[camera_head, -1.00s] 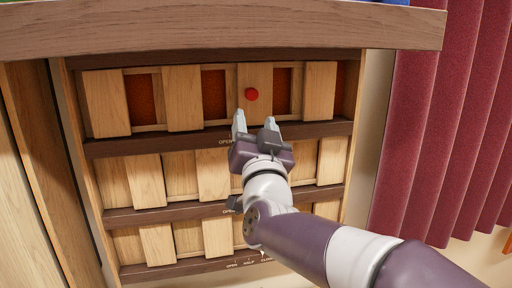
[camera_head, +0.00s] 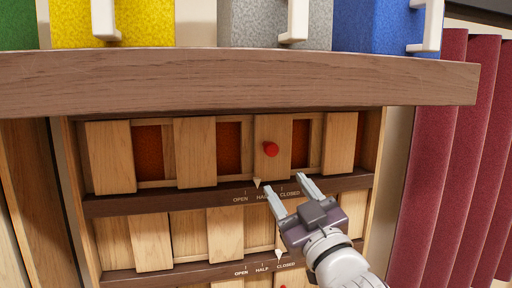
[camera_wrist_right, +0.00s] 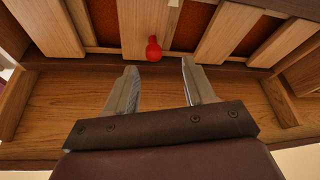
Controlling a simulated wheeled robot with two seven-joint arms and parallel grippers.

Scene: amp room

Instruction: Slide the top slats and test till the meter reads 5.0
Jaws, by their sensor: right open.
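The top row of wooden slats (camera_head: 195,152) sits in a dark-railed frame, with dark red panels showing in the gaps. One slat (camera_head: 267,126) carries a red knob (camera_head: 270,149); the knob also shows in the right wrist view (camera_wrist_right: 153,48). A pale pointer (camera_head: 257,183) below that slat stands near HALF on the OPEN, HALF, CLOSED scale. My right gripper (camera_head: 286,184) is open and empty, below and slightly right of the knob. In the wrist view the knob lies beyond the fingertips, between their lines and apart from them. No meter shows. My left gripper is out of view.
A thick wooden ledge (camera_head: 250,80) overhangs the top row. Yellow (camera_head: 75,22), grey (camera_head: 262,28) and blue (camera_head: 375,25) blocks with pale handles stand above it. A second slat row (camera_head: 225,236) lies below, with its own scale. A red curtain (camera_head: 450,160) hangs at right.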

